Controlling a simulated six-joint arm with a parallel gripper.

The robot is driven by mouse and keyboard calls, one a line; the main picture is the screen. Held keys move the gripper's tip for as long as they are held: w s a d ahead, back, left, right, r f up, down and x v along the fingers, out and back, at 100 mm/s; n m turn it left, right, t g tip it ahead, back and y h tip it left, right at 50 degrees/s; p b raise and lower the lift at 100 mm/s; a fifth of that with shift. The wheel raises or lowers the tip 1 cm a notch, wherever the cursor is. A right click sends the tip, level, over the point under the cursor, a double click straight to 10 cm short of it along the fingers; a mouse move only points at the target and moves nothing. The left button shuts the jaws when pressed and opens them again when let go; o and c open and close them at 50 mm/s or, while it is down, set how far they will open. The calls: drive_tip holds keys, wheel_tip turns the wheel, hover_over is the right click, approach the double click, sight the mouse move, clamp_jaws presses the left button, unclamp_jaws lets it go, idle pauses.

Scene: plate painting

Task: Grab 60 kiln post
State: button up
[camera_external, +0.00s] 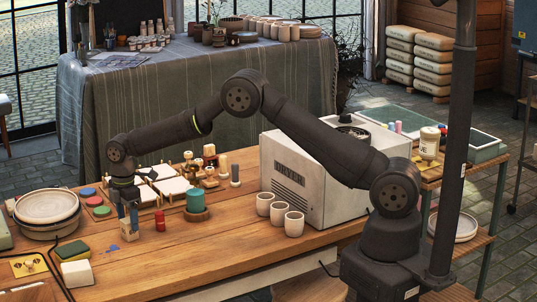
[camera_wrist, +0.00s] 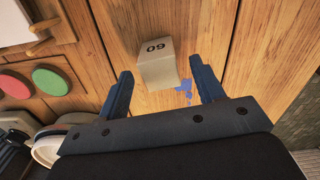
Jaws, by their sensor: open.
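The kiln post (camera_wrist: 157,62) is a pale beige block marked "60", standing on the wooden table in the wrist view. My gripper (camera_wrist: 160,76) is open, with one blue finger on each side of the post and visible gaps between. The post's near lower part lies between the fingertips. In the external view my gripper (camera_external: 127,220) points down at the table's front left, and its fingers largely hide the post.
A blue paint smear (camera_wrist: 185,88) lies beside the post. A red cylinder (camera_external: 160,221) stands to the right of my gripper. Stacked bowls (camera_external: 47,208) and red and green discs (camera_external: 94,201) are to the left. Three white cups (camera_external: 279,211) stand farther right.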

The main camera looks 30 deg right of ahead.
sight(128, 220)
wheel_tip(128, 220, down, 3)
drive_tip(key=shift+f, duration=0.1)
drive_tip(key=c, duration=1.2)
drive_tip(key=shift+o, duration=0.2)
